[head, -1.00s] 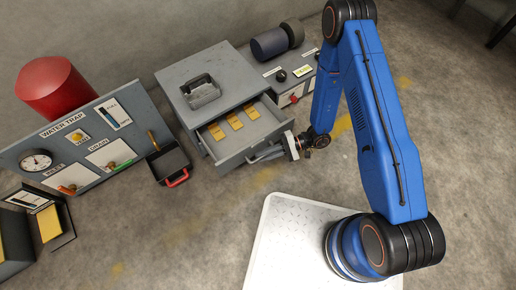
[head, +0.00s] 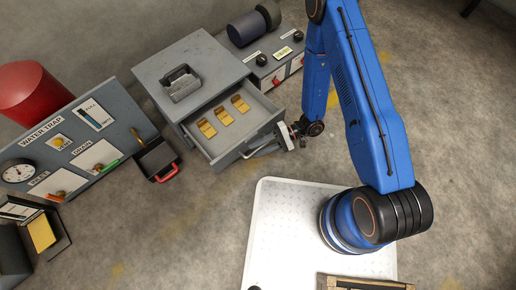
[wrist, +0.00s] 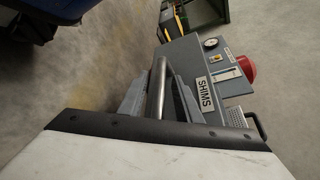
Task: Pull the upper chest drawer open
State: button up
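The grey chest (head: 215,62) stands left of my arm in the head view, a carrying handle on its top. Its upper drawer (head: 247,138) is pulled well out and holds three yellow pieces (head: 223,117). The drawer's bar handle (head: 258,152) is on its front. My gripper (head: 274,143) is at the right part of this handle. In the wrist view the handle bar (wrist: 157,88) runs between my two grey fingers (wrist: 160,80), which close in on it from both sides. The drawer front there reads SHIMS (wrist: 205,94). The exact finger contact is hard to see.
A water trap panel (head: 75,140) with a gauge and a red drum (head: 32,92) stand left of the chest. A small black box (head: 156,157) with a red handle sits beside the drawer. A grey unit (head: 277,65) stands behind right. Floor before the drawer is clear.

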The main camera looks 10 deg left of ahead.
jog(key=v, duration=1.7)
jog(key=shift+w, duration=0.15)
jog(key=shift+d+r, duration=0.15)
